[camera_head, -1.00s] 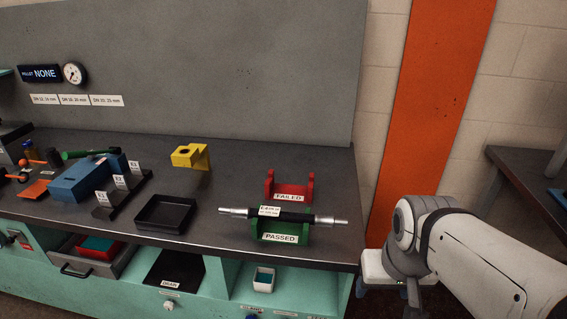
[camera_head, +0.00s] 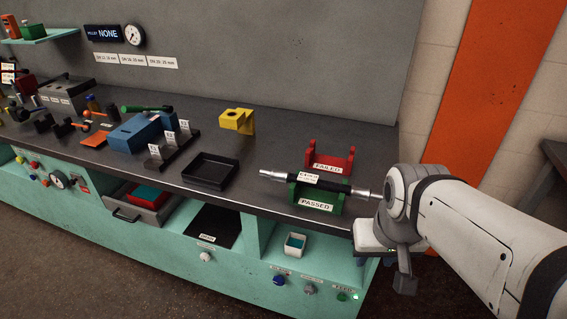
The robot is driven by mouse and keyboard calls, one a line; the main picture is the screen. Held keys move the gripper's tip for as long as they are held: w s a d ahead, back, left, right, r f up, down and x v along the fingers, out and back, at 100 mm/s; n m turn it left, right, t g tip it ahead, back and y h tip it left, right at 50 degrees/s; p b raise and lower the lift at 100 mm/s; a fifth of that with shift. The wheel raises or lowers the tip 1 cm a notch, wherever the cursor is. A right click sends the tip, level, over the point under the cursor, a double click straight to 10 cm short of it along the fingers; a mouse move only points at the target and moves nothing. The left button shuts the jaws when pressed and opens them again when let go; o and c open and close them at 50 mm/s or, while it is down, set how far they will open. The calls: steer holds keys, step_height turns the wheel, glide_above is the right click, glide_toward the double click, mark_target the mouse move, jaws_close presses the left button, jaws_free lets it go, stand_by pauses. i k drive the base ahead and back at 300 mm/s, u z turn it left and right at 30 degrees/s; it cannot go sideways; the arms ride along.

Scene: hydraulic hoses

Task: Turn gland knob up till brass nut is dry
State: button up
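I cannot pick out the brass nut in this view. Several small knobs sit on the teal bench front: a white knob (camera_head: 206,257), a blue knob (camera_head: 280,280), a grey knob (camera_head: 310,289) and a green knob (camera_head: 343,296). Their labels are too small to read, so I cannot tell which is the gland knob. My arm reaches in from the right, and a dark grey part at its end, seemingly my gripper (camera_head: 404,283), hangs beside the bench's right end. Its fingers are not clear, and I see nothing held.
A hose with metal ends (camera_head: 322,181) lies on the green PASSED cradle (camera_head: 298,204), before the red FAILED cradle (camera_head: 336,167). A black tray (camera_head: 211,185) and yellow block (camera_head: 237,121) stand left of them. An open drawer (camera_head: 128,213) juts out. The floor in front is clear.

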mark_target(279, 281)
steer(key=u, duration=0.95)
steer(key=k, duration=0.45)
steer(key=z, duration=0.5)
